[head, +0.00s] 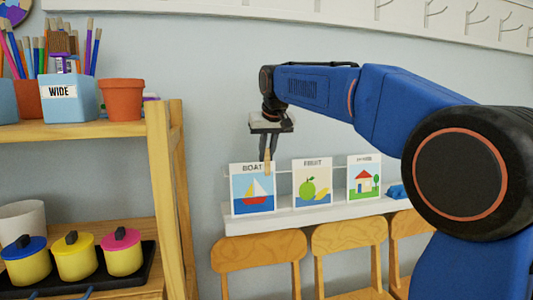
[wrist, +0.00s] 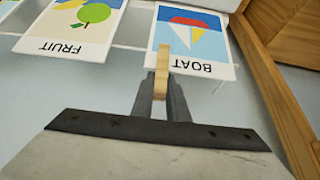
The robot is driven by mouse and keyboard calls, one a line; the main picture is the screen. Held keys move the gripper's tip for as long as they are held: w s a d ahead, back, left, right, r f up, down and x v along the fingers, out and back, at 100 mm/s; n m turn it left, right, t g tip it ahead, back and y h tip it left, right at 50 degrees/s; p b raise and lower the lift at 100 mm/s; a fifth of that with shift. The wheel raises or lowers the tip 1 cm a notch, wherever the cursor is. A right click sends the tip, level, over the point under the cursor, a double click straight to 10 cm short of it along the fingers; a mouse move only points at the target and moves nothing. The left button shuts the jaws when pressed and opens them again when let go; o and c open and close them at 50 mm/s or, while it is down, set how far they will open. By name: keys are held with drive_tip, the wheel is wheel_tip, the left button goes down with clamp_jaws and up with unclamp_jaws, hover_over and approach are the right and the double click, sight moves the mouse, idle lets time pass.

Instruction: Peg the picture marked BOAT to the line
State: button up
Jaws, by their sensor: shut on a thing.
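The BOAT picture (head: 252,196) shows a red and white sailboat and stands at the left end of the row on the white ledge, at the line. It also shows upside down in the wrist view (wrist: 205,38). My gripper (head: 268,155) is shut on a wooden peg (head: 267,160), which points down at the top edge of the BOAT picture. In the wrist view the peg (wrist: 161,80) overlaps the picture's top edge beside the word BOAT. I cannot tell whether the peg clips the card. The thin line (head: 284,171) runs behind the cards' tops.
The FRUIT picture (head: 312,184) and a house picture (head: 363,178) stand to the right on the white ledge (head: 320,213). Wooden chairs (head: 260,252) stand below. A wooden shelf (head: 160,150) with pots and brushes is close on the left.

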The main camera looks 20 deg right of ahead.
idle(0.3)
drive_tip(key=o, duration=0.9)
drive_tip(key=shift+o, duration=1.2)
drive_tip(key=shift+r, duration=0.1)
drive_tip(key=shift+v, duration=3.4)
drive_tip(key=shift+s, duration=0.1)
drive_tip(key=v, duration=0.2)
drive_tip(key=shift+r, duration=0.4)
